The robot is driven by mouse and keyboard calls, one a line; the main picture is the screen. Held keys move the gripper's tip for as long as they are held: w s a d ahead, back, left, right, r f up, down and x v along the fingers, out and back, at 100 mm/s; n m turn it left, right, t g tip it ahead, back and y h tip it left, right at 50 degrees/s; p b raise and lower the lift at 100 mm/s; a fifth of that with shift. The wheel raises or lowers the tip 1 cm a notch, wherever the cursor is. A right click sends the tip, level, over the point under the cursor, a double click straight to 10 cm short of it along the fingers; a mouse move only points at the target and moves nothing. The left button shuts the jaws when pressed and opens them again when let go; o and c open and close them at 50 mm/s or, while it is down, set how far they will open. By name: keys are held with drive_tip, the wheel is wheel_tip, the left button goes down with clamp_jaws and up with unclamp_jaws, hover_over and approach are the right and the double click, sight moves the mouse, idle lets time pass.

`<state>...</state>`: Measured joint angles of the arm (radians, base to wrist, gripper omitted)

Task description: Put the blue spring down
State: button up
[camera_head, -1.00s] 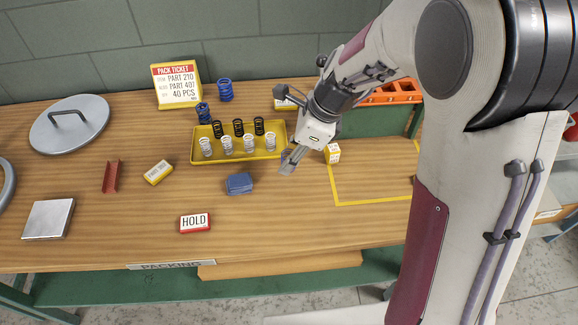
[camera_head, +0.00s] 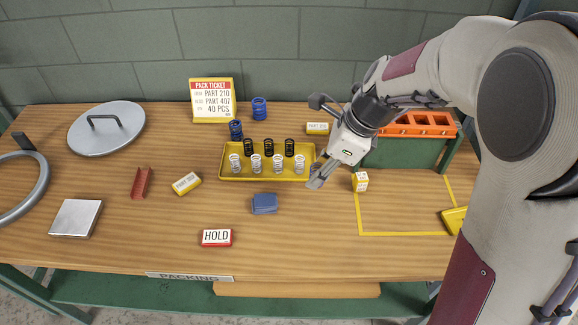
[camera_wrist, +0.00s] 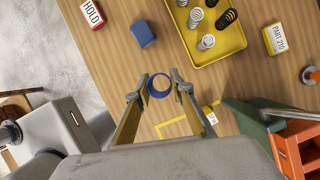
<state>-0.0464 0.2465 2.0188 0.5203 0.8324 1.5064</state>
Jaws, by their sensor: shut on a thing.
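My gripper (camera_head: 318,180) is above the bench, just right of the yellow tray's (camera_head: 265,177) near right corner. In the wrist view its two fingers (camera_wrist: 160,86) are on either side of a blue spring (camera_wrist: 160,92), seen end-on as a ring. The gripper is shut on this spring; bare wood shows below it. In the head view I cannot make out the held spring. Two other blue springs stand upright behind the tray, one near its back edge (camera_head: 236,130) and one farther back (camera_head: 259,108).
The tray holds several black and pale springs. A blue block (camera_head: 265,203) lies in front, and a red HOLD box (camera_head: 216,238) nearer the edge. A small box (camera_head: 361,182) sits at the corner of a yellow taped outline (camera_head: 408,233), whose middle is mostly clear.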

drive_tip(key=w+a, duration=0.5)
drive_tip(key=a, duration=0.8)
hover_over(76, 226)
drive_tip(key=d, duration=0.2)
drive_tip(key=f, duration=0.3)
drive_tip(key=shift+s+a, duration=0.2)
drive_tip(key=shift+a, duration=0.05)
drive_tip(key=shift+f, duration=2.5)
drive_tip(key=shift+f, duration=0.1)
